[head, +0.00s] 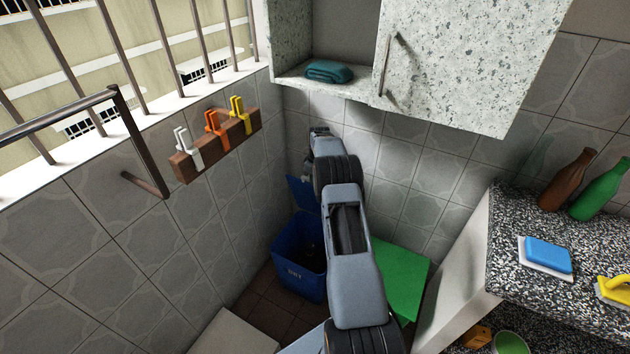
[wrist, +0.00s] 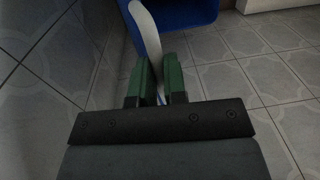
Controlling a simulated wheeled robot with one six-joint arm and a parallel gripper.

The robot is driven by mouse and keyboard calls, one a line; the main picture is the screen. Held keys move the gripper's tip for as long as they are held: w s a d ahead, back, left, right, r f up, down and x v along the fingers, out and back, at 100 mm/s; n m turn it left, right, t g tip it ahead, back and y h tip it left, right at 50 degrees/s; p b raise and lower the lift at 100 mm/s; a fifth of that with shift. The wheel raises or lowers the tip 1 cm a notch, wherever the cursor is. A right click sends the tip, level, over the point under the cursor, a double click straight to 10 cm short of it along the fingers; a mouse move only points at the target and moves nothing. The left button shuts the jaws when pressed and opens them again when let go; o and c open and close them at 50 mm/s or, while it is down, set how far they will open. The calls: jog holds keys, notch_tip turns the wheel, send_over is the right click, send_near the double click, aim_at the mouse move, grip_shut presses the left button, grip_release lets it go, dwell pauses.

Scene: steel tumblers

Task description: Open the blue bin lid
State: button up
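The blue bin (head: 299,262) stands on the floor in the corner, with its dark inside showing. Its blue lid (head: 303,194) is raised at the back, steeply tilted, and partly hidden by my arm. My gripper (head: 305,168) is at the far end of my arm, above the lid near the tiled wall; its fingers are hard to make out there. In the wrist view my gripper's green fingers (wrist: 159,84) are closed about a curved white strip (wrist: 146,28), which looks like a handle. A blue surface (wrist: 185,12) lies beyond it; I cannot tell whether it is lid or bin.
A green bin lid (head: 402,278) is right of my arm. A wall cabinet (head: 468,60) hangs above, with a folded teal cloth (head: 328,71) on its shelf. A peg rack (head: 217,144) is on the left wall. A speckled counter (head: 520,215) is at right.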

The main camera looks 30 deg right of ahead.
jog(key=shift+o, duration=1.4)
jog(key=shift+d+f, duration=0.2)
jog(key=shift+f, duration=0.35)
jog(key=shift+o, duration=1)
jog(key=shift+a+r, duration=0.15)
jog(key=shift+r, duration=0.05)
jog(key=shift+r, duration=0.1)
notch_tip(320, 180, up, 14)
jog(key=p, duration=0.2)
jog(key=shift+w+d+f, duration=0.25)
jog(key=shift+d, duration=0.2)
jog(key=shift+c, duration=0.4)
